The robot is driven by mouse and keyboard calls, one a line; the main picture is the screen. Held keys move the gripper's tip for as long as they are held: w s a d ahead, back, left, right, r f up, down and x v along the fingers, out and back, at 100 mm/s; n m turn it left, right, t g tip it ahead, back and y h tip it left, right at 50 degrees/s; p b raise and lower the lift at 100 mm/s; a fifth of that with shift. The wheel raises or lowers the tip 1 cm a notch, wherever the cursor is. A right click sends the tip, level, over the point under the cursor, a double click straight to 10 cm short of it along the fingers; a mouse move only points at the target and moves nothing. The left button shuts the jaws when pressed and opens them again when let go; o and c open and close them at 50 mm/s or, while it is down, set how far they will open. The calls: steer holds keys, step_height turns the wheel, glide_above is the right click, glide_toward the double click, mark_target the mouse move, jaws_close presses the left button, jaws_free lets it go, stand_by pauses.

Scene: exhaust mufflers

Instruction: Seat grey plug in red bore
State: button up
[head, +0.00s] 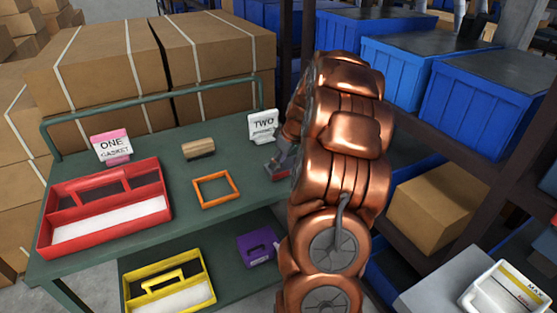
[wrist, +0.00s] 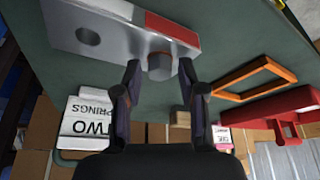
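A pale metal block (wrist: 115,30) with a red patch (wrist: 172,27) on its top lies on the green table in the wrist view. A dark round bore (wrist: 88,36) shows in its face at the left. The grey plug (wrist: 160,67) stands out from the same face, below the red patch; how deep it sits I cannot tell. My gripper (wrist: 159,72) is open, its fingers on either side of the plug with a gap to each. In the head view the block (head: 279,170) is partly hidden by my arm and gripper (head: 283,157).
Yellow (head: 210,302) and purple (head: 257,246) containers are below. A rail (head: 160,92) edges the back.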

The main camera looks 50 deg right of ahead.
steer(key=shift+o, duration=0.8)
steer(key=v, duration=1.2)
steer(key=shift+w, duration=0.1)
